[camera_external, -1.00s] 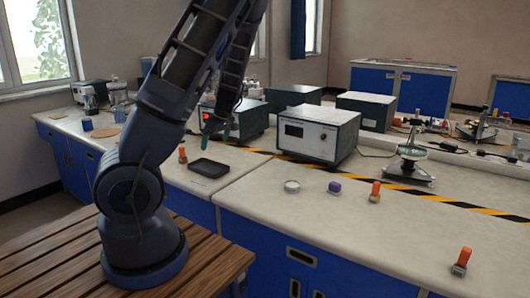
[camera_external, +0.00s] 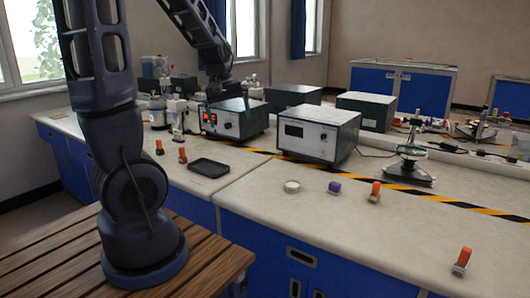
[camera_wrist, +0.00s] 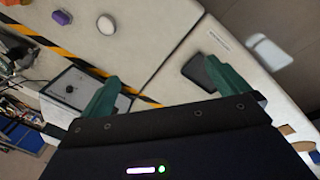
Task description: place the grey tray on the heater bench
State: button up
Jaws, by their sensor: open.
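The grey tray (camera_external: 208,168) is a small, dark, flat rectangle lying on the near worktop, left of the seam between two bench sections. In the wrist view the tray (camera_wrist: 207,72) shows between my fingers, nearer the right one, with nothing held. My gripper (camera_wrist: 163,92) is open, with green fingers spread well apart. I cannot tell which part of the scene is the heater bench.
A white-fronted instrument (camera_external: 317,134) stands right of the tray. Orange-topped items (camera_external: 182,155) stand at its left. A white dish (camera_external: 292,186), a purple item (camera_external: 334,187) and an orange-topped item (camera_external: 375,191) stand to the right.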

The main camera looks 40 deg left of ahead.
jog(key=s+d+r+m+t, duration=0.1)
jog(key=s+d+r+m, duration=0.1)
jog(key=s, duration=0.4)
jog(key=s+d+r+m, duration=0.3)
jog(key=s+r+m, duration=0.1)
jog(key=s+r, duration=0.2)
jog(key=s+d+r+m+t+y, duration=0.1)
jog(key=s+d+r+m, duration=0.2)
jog(key=s+r, duration=0.2)
jog(key=shift+s+d+r+t, duration=0.2)
jog(key=shift+s+r+t, duration=0.1)
jog(key=shift+s+r, duration=0.1)
